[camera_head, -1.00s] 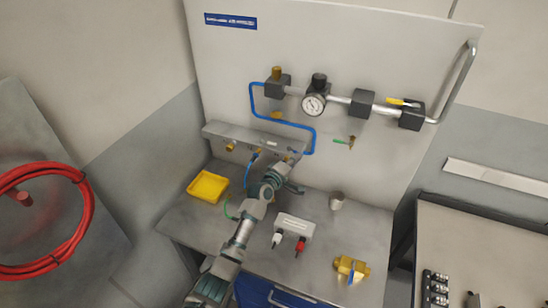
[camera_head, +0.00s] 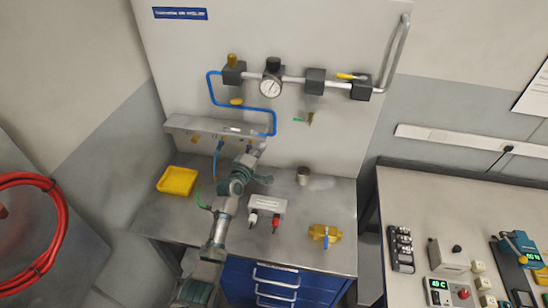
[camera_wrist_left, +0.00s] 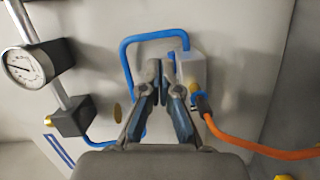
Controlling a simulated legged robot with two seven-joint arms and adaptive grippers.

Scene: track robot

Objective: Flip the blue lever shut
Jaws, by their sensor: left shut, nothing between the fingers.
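My left gripper (camera_head: 262,149) is raised at the right end of the grey rail (camera_head: 190,127) on the white panel. In the left wrist view my left gripper (camera_wrist_left: 161,68) is shut and empty, its tips between a blue pipe (camera_wrist_left: 126,62) and a pale block (camera_wrist_left: 191,70). A small blue part (camera_wrist_left: 196,97) sits at a brass fitting below that block, right of the fingers; I cannot tell whether it is the lever. A brass valve (camera_head: 332,231) with a small blue piece (camera_head: 326,242) lies on the bench. My right gripper is not in view.
A gauge (camera_head: 270,87) sits on the pipe line above. An orange hose (camera_wrist_left: 245,141) runs right from the fitting in the wrist view. A yellow tray (camera_head: 177,181), a grey cup (camera_head: 303,175) and a white connector box (camera_head: 266,206) stand on the bench. A second table (camera_head: 450,220) is at right.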

